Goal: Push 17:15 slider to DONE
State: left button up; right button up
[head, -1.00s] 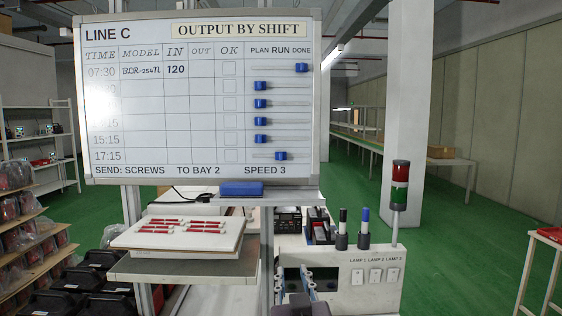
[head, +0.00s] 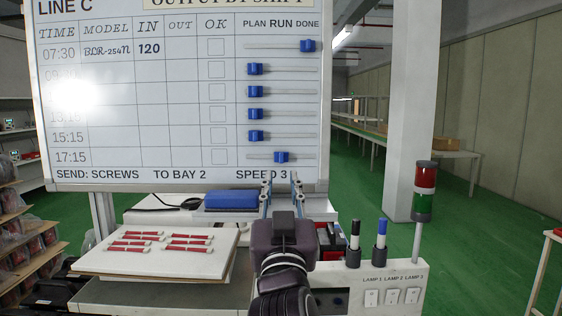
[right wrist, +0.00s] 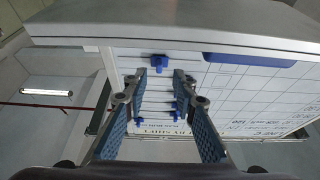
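The 17:15 slider (head: 282,157) is a blue knob near the middle of the bottom track (head: 305,157), under RUN, on the whiteboard (head: 130,130). In the right wrist view, which shows the board upside down, a blue knob (right wrist: 160,60) that appears to be this slider lies just beyond the fingertips. My right gripper (head: 281,180) is just below the slider in the head view, fingers pointing up at the board. Its two fingers are apart with nothing between them; it also shows in the right wrist view (right wrist: 160,80). I see no contact with the knob. My left gripper is out of view.
The 07:30 slider (head: 308,46) is at DONE; the other sliders sit toward PLAN. A blue eraser (head: 231,199) lies below the board, left of my gripper. A white board with red-and-white pieces (head: 205,265), two markers (head: 380,240) and a signal lamp (head: 423,190) stand nearby.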

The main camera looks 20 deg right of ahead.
aim_at(282, 161)
jog(key=w+r+p, duration=0.1)
jog(key=w+d+r, duration=0.1)
jog(key=shift+w+r+p, duration=0.3)
jog(key=shift+w+p, duration=0.05)
jog(key=shift+w+d+r+p, duration=0.1)
jog(key=shift+w+d+p, duration=0.1)
jog(key=shift+w, duration=0.35)
jog(key=shift+w+d+p, duration=0.1)
jog(key=shift+w+p, duration=0.05)
jog(key=shift+w, duration=0.6)
jog(key=shift+s+r, duration=0.1)
grip_shut()
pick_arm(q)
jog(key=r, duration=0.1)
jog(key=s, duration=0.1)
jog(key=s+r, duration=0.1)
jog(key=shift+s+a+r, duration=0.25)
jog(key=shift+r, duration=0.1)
pick_arm(e)
jog(key=shift+d, duration=0.1)
